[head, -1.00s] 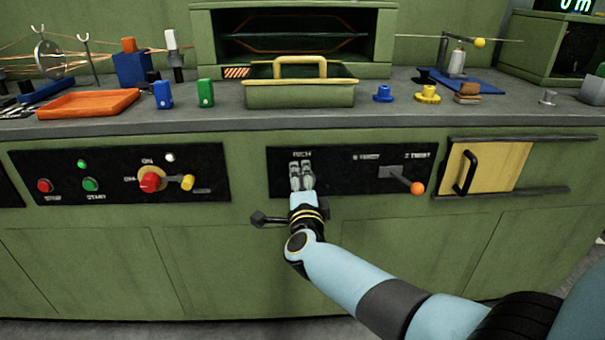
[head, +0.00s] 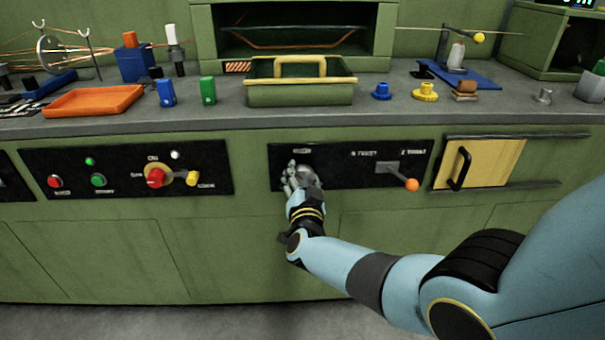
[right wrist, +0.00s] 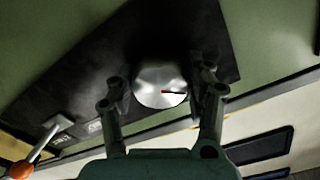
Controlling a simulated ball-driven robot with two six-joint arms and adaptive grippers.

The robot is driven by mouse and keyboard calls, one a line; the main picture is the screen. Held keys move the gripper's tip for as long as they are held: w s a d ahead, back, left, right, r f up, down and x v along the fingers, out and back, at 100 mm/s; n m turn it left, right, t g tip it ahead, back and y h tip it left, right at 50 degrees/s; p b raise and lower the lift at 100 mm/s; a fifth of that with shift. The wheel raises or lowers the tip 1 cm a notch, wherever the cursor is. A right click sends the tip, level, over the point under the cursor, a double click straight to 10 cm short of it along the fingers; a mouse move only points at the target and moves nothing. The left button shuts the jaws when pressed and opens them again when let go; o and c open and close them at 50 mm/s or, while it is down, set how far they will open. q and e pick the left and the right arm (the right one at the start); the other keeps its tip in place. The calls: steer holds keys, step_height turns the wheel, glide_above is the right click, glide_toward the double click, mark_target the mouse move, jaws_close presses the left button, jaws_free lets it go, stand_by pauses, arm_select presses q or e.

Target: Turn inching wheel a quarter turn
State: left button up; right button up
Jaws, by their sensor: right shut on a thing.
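The inching wheel is a silver round knob (right wrist: 152,83) with a red mark pointing right in the right wrist view. In the head view the wheel (head: 312,178) shows partly beside my fingers, on the black panel under the label. My right gripper (head: 297,173) is at the panel, tilted, with its fingers around the wheel. In the right wrist view my gripper (right wrist: 159,90) has one finger on either side of the wheel and is shut on it. The wheel's lower edge is close above my palm. My left gripper is not in view.
Right of the wheel is a lever with an orange knob (head: 411,185), which also shows in the right wrist view (right wrist: 21,170). A cream door with a black handle (head: 461,168) is further right. A red knob (head: 155,178) and buttons are at left. A green tray (head: 300,96) stands on the counter above.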

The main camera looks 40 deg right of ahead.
steer(key=n+p, duration=0.1)
steer(key=n, duration=0.5)
steer(key=shift+s+f+n, duration=0.1)
steer(key=shift+f+n, duration=0.05)
steer(key=shift+n, duration=0.15)
stand_by(0.5)
steer(key=o, duration=1.2)
steer(key=v, duration=1.2)
steer(key=shift+d, duration=0.1)
